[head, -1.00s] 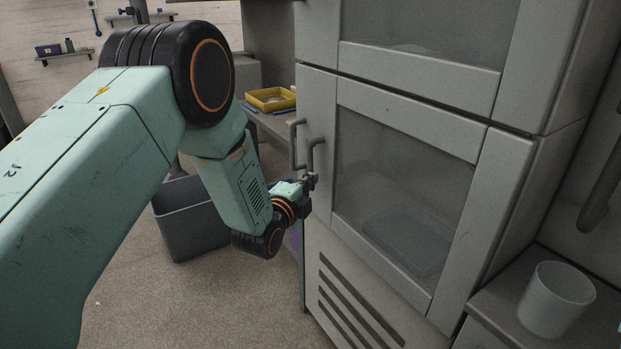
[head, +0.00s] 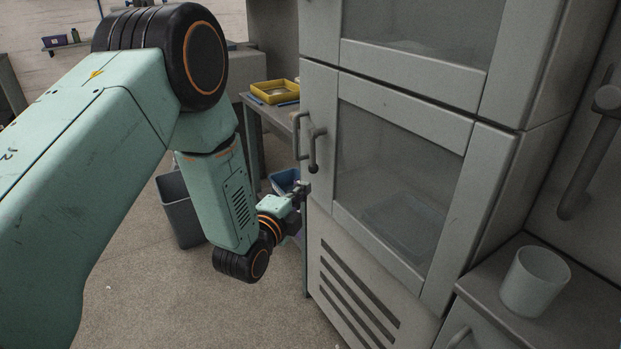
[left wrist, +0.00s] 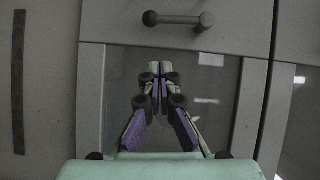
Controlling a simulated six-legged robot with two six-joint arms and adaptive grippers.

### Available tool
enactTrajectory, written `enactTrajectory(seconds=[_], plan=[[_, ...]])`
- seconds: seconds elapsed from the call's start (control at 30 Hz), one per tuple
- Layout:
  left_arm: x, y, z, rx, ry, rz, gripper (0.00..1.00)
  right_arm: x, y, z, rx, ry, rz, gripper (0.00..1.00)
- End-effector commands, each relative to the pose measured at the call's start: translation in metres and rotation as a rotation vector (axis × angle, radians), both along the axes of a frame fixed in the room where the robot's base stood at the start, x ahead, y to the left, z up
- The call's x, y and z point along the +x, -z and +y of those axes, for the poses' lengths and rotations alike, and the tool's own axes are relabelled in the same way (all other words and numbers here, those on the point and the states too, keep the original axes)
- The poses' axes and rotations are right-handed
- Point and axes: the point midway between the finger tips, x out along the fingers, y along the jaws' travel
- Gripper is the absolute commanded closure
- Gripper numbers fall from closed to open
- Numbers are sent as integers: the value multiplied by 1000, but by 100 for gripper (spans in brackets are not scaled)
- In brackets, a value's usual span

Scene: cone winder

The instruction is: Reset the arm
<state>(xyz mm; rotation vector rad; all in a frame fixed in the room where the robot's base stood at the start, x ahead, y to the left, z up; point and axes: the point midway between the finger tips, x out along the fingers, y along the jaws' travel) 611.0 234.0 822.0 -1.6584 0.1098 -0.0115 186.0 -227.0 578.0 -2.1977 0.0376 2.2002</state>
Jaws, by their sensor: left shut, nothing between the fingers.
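My left arm reaches in from the left in the head view. Its gripper (head: 302,190) is small there and sits just below the door handles, close to the grey cabinet's edge. In the left wrist view the left gripper (left wrist: 160,78) has its fingertips together with nothing between them. Behind the fingers is a cabinet door with a glass pane (left wrist: 222,110). A dark bar handle (left wrist: 178,19) lies beyond the fingertips, apart from them. My right gripper is not in view.
The tall grey cabinet (head: 318,110) has shut glass doors and curved handles (head: 316,150). A grey bin (head: 181,212) and a blue bin (head: 285,180) stand on the floor. A yellow tray (head: 274,92) lies on a bench. A white cup (head: 534,282) stands on the right counter.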

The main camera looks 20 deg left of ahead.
Motion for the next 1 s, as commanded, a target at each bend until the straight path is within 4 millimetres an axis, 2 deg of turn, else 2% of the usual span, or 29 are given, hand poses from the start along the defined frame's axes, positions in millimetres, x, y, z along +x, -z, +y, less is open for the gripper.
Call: enactTrajectory(seconds=[0.2,0.4,0.57,0.67,0.77,0.87,0.97,1.0], plan=[[-21,0,2,-1,0,2,100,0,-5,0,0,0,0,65],[-25,0,1,-12,0,1,100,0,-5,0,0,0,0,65],[-27,12,1,-176,-16,72,100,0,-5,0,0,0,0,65],[-39,38,2,-371,-65,201,100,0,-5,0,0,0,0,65],[-63,71,1,-570,-148,359,100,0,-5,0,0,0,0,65],[-98,109,0,-760,-270,525,100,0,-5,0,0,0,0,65],[-146,150,-1,-932,-439,699,100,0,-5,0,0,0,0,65],[-169,164,-1,-992,-518,764,100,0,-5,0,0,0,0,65]])
